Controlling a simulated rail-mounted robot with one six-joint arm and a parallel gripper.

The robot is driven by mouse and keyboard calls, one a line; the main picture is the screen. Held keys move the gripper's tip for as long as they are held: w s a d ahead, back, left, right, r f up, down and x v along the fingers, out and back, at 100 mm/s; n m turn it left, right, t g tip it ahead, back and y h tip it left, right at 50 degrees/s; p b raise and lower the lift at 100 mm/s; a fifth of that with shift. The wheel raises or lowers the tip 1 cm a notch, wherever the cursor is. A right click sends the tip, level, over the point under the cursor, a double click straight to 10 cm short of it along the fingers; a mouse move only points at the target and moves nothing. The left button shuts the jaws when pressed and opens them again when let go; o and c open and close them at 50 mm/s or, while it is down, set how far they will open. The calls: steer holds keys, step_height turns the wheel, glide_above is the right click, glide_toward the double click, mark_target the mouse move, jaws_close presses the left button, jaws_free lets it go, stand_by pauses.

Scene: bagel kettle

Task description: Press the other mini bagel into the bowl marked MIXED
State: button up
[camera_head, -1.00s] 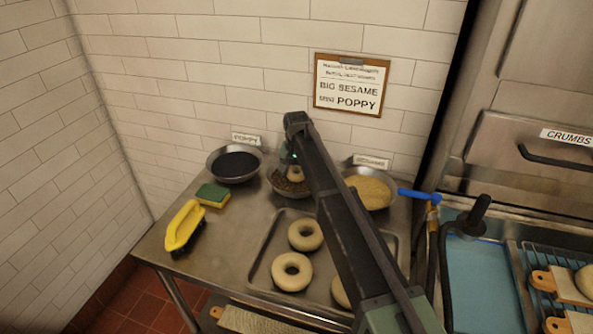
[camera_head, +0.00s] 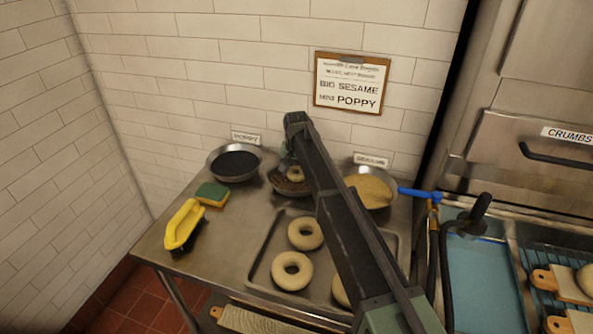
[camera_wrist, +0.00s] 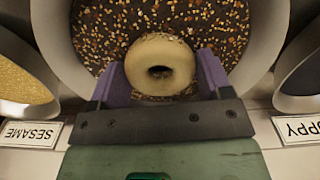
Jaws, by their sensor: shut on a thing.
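A pale mini bagel (camera_wrist: 160,62) is held between the purple fingers of my gripper (camera_wrist: 162,78), which is shut on it. The bagel is at the middle bowl (camera_wrist: 218,22) of mixed light and dark seeds, against or just above the seeds; exact contact is hard to tell. In the head view the mini bagel (camera_head: 295,173) shows beside my arm, over the mixed-seed bowl (camera_head: 280,188). The bowl's own label is hidden. The bowl labelled POPPY (camera_head: 235,164) is to its left, and the bowl labelled SESAME (camera_head: 372,190) to its right.
A tray (camera_head: 262,270) with large bagels (camera_head: 292,271) lies in front of the bowls, one bagel partly behind my arm. A sponge (camera_head: 212,194) and a yellow brush (camera_head: 183,224) lie at left. A blue handle (camera_head: 418,194) sticks out right of the sesame bowl. A sign (camera_head: 350,83) hangs behind.

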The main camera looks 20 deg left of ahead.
step_height(320, 180, up, 10)
steer(key=p, duration=1)
